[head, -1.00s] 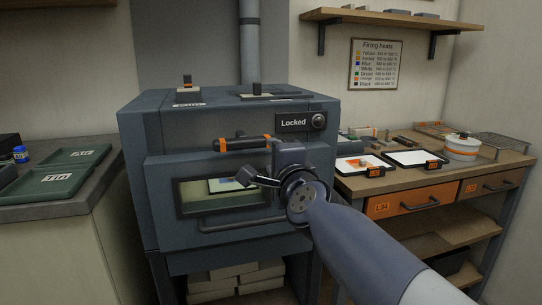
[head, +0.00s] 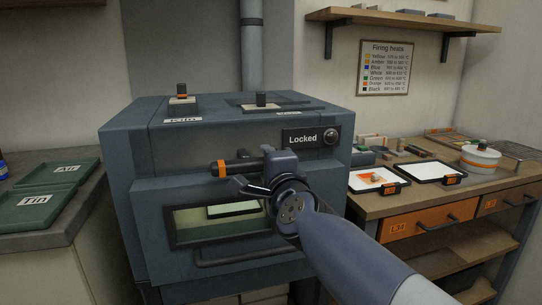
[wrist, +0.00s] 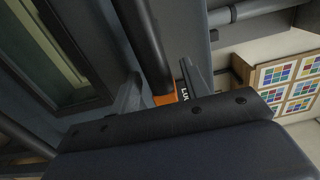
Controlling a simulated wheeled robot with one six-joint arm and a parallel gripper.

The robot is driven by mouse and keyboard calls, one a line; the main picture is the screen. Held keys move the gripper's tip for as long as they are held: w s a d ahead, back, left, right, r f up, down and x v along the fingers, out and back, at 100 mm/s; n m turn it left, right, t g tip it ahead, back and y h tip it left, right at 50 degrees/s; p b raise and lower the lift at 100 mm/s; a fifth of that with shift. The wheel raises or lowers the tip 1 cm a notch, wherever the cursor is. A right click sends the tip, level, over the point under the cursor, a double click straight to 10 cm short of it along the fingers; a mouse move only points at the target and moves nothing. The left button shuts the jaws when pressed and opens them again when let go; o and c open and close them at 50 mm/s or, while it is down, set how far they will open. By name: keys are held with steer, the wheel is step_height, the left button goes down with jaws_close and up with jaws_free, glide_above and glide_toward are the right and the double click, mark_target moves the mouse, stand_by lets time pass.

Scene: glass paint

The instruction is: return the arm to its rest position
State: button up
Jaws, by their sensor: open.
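My gripper (head: 254,171) is in front of the kiln (head: 140,225), at the orange-banded black handle (head: 222,168) above its window. In the wrist view its two fingers (wrist: 163,88) stand apart, with the dark bar (wrist: 143,35) and its orange band between or just beyond them. I cannot tell whether either finger touches the bar. My arm reaches in from the lower right of the head view and hides the handle's right part and the window's right end.
A "Locked" plate (head: 304,138) is on the kiln front. A lower rail (head: 235,257) runs below the window (head: 188,225). The right bench (head: 400,205) holds white trays and a lidded pot (head: 480,158). Green trays (head: 55,173) lie on the left counter.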

steer(key=shift+w+a+r, duration=0.1)
steer(key=shift+w+r, duration=0.1)
steer(key=shift+w, duration=0.3)
steer(key=shift+s+n+p, duration=0.1)
steer(key=shift+n+p, duration=0.4)
steer(key=shift+s+r+n, duration=0.3)
steer(key=shift+n, duration=0.1)
steer(key=shift+w+n+p, duration=0.1)
steer(key=shift+n+p, duration=0.45)
steer(key=shift+n, duration=0.15)
